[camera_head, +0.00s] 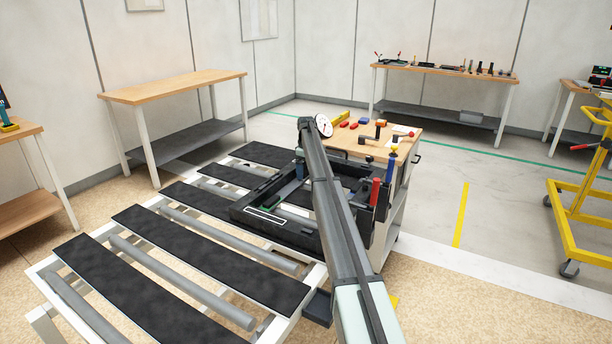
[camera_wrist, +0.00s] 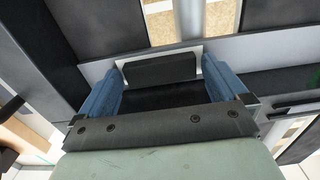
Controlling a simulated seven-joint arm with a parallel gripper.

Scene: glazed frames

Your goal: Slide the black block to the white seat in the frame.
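The black block (camera_wrist: 160,69) shows in the wrist view as a dark bar between the two blue fingers of my gripper (camera_wrist: 163,62). The fingers are apart, with thin light gaps at both ends of the block, so my gripper is open around it. A white surface (camera_wrist: 117,64) borders the block at its ends and far edge; I cannot tell whether this is the seat. In the head view, the black frame (camera_head: 289,235) lies on the slatted table and carries a white-outlined rectangle (camera_head: 266,212). My arm hides part of the frame, and the block is not clear there.
The slatted table (camera_head: 150,278) has dark strips and grey rollers with open gaps. A red-topped post (camera_head: 375,192) and a blue-handled tool (camera_head: 391,164) stand by the frame's right side. A wooden cart (camera_head: 345,142) with small parts stands behind. The near-left strips are clear.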

